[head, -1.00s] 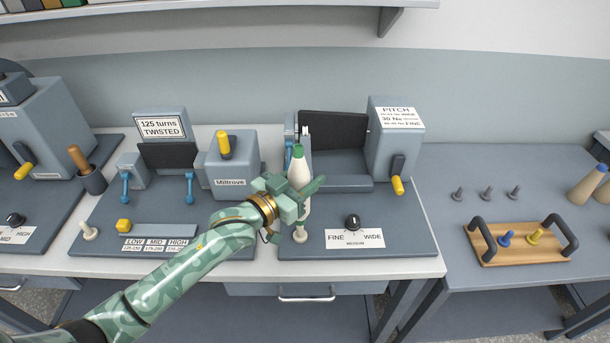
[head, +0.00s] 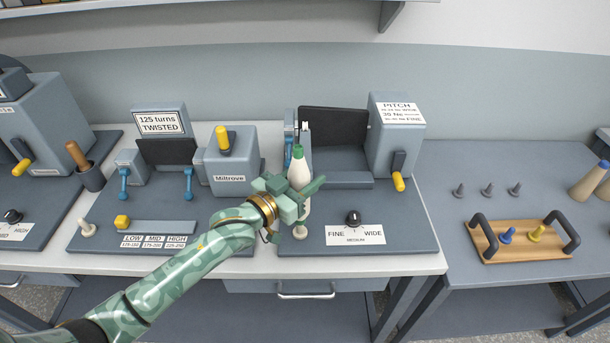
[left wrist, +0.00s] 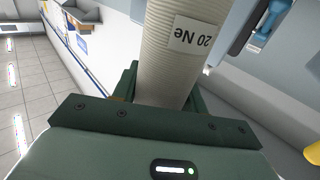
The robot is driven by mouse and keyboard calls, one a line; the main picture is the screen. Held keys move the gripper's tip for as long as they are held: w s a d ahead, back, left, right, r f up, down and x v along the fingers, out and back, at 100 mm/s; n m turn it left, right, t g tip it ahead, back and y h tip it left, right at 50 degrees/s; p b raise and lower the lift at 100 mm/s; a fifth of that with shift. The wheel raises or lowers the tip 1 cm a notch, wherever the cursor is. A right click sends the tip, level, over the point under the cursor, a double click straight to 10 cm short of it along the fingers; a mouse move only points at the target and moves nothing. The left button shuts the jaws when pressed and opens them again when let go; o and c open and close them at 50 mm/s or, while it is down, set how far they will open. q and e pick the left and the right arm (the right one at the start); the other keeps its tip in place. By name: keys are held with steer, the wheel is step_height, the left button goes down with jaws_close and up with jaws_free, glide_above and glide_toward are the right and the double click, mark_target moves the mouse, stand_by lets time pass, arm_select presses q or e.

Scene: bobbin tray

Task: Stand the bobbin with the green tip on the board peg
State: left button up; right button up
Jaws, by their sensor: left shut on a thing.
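The bobbin is a pale cone with a green tip (head: 298,152), upright in the head view. My left gripper (head: 297,190) is shut around its body, over the front of the right-hand machine. In the left wrist view the bobbin (left wrist: 170,65) fills the space between the fingers and carries a "20 Ne" label. A cream knob-like piece (head: 300,232) shows just below the gripper; I cannot tell whether the bobbin touches it. Grey pegs (head: 487,189) stand bare on the right table. My right gripper is out of view.
The machine's dark dial (head: 353,218) and yellow-handled lever (head: 398,182) are right of the gripper. The board has dark handles (head: 570,235) at both ends. Tan cones (head: 588,180) stand at the far right. The right table is clear around the grey pegs.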

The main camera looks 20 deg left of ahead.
arm_select(q)
steer(key=shift+f+b, duration=1.2)
steer(key=shift+f, duration=0.85)
steer(key=o, duration=1.1)
steer(key=p+v, duration=0.1)
steer(key=v, duration=1.5)
steer(key=shift+s+a, duration=0.1)
